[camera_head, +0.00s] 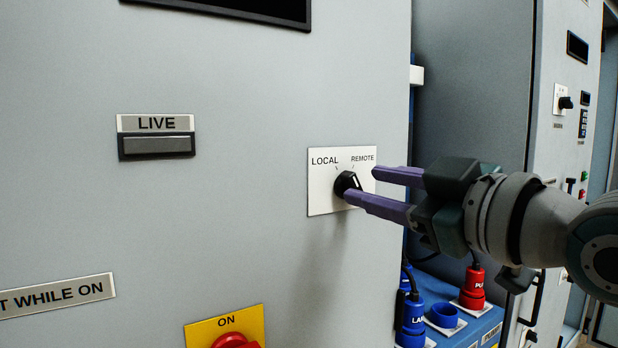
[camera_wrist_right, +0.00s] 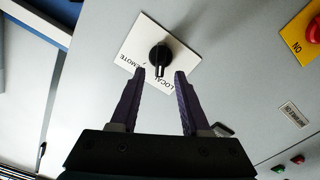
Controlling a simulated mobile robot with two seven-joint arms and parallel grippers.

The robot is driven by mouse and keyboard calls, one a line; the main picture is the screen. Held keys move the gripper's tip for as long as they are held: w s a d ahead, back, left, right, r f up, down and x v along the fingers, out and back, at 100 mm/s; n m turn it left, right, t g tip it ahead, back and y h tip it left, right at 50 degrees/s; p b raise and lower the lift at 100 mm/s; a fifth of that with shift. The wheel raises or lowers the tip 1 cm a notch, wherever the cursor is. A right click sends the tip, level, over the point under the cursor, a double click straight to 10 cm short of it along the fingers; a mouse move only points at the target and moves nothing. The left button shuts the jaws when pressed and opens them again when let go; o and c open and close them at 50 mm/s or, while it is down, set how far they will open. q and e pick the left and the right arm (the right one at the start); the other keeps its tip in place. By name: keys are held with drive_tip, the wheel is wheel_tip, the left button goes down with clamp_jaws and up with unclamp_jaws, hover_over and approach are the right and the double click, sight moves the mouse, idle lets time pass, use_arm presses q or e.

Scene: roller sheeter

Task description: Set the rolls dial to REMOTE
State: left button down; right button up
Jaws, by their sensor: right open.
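The rolls dial (camera_head: 346,182) is a black knob on a white plate (camera_head: 325,198) marked LOCAL at left and REMOTE at right. The knob also shows in the right wrist view (camera_wrist_right: 160,53), where its white-marked end points toward the LOCAL side, away from the REMOTE word. My right gripper (camera_head: 361,184) has purple fingers and is open. In the right wrist view its fingertips (camera_wrist_right: 160,74) stand on either side of the knob's pointer end, with a gap to each side. Whether either finger touches the plate I cannot tell. My left gripper is out of view.
A LIVE indicator (camera_head: 156,146) is on the panel to the left. A red button on a yellow ON plate (camera_head: 252,315) is below. Blue (camera_head: 411,312) and red (camera_head: 473,284) plugs stand below my right wrist. The panel around the dial is flat and clear.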

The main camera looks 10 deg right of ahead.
sight(347, 179)
drive_tip(key=shift+x, duration=1.2)
clamp_jaws()
